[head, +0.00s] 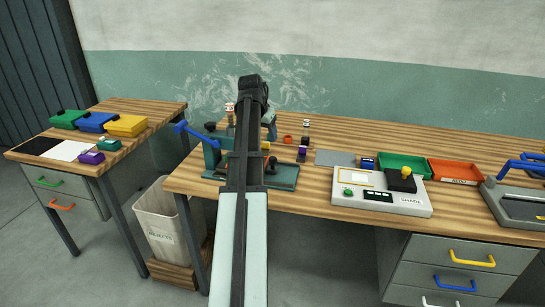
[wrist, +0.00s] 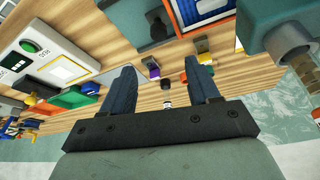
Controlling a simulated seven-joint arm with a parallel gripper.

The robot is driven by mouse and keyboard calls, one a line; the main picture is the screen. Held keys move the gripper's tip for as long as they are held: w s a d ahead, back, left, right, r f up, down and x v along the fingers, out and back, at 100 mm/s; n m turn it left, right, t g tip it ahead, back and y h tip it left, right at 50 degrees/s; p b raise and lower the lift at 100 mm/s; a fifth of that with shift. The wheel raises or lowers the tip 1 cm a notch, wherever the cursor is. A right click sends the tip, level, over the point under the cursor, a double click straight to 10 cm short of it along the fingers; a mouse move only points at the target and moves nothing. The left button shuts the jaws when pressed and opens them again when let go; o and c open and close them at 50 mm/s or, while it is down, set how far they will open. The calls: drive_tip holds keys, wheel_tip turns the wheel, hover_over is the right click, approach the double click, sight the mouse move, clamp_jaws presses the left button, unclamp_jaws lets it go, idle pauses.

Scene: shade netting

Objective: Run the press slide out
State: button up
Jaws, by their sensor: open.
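A teal press (head: 212,155) with a blue lever (head: 185,130) stands at the left end of the long bench, largely hidden by my arm in the head view. Its teal base (head: 283,178) shows right of the arm. In the wrist view a teal machine body (wrist: 280,35) is at the upper right, with a dark teal plate (wrist: 150,28) and an orange-edged part (wrist: 207,12) at the top. I cannot tell which part is the slide. My gripper (wrist: 165,72) is open and empty, above the bench and apart from these parts; its fingers show only partly in the head view (head: 269,122).
A white control box (head: 380,195) with a green button, a green tray (head: 404,164) and a red tray (head: 455,171) stand right of the press. A grey unit with blue handles (head: 515,205) is at the far right. Small bottles and blocks stand behind the press.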

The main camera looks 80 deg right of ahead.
sight(273, 157)
drive_tip(key=x, duration=1.3)
drive_tip(key=shift+s+d+f, duration=0.1)
drive_tip(key=shift+f, duration=0.2)
clamp_jaws()
idle(0.4)
